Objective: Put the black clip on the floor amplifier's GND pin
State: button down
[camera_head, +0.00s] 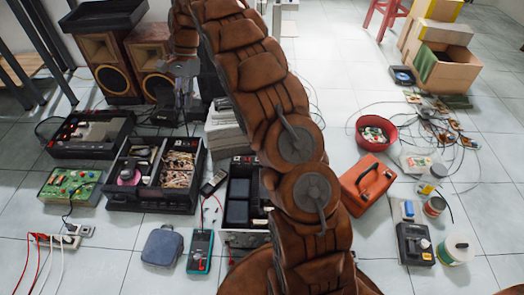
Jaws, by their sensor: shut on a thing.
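My gripper (184,100) is at the upper left of the middle, at the end of my brown-covered arm, pointing down in front of the wooden speakers. It is shut on a small dark thing, which looks like the black clip; its outline merges with the dark fingers. An open black chassis (62,148) stands on the floor to the left of the gripper and may be the amplifier. Another black unit with a pale front (240,238) stands partly behind my arm. I cannot tell which is the amplifier, and no GND pin can be made out.
Two wooden speakers (108,82) stand behind the gripper. A black toolbox (152,203) with compartments lies in front of it. A green circuit board (72,187), a multimeter (200,252) and a power strip (68,242) lie nearer. A red bowl (363,138) and an orange case (367,182) are right.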

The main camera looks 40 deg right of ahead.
jog(key=w+d+f+m+t+b, duration=0.1)
jog(key=d+f+m, duration=0.2)
jog(key=d+f, duration=0.5)
jog(key=w+d+f+m+t+b, duration=0.15)
jog(key=d+f+m, duration=0.3)
jog(key=f, duration=0.75)
jog(key=shift+s+d+f+m+t+b, duration=0.6)
jog(key=shift+s+d+f+m, duration=0.55)
jog(key=shift+d+f, duration=2.15)
jog(key=shift+s+d+f+m+t+b, duration=0.35)
jog(key=shift+s+d+f+m+b, duration=0.6)
jog(key=shift+f, duration=4.25)
jog(key=shift+s+d+f+m+t+b, duration=0.5)
jog(key=shift+s+d+f+m, duration=0.85)
jog(key=shift+d+f, duration=2.1)
jog(key=shift+s+a+f, duration=0.15)
jog(key=shift+a+f, duration=0.65)
jog(key=shift+a, duration=0.05)
jog(key=shift+p, duration=0.8)
jog(key=shift+f, duration=0.25)
jog(key=shift+d, duration=0.1)
jog(key=c, duration=1)
grip_release()
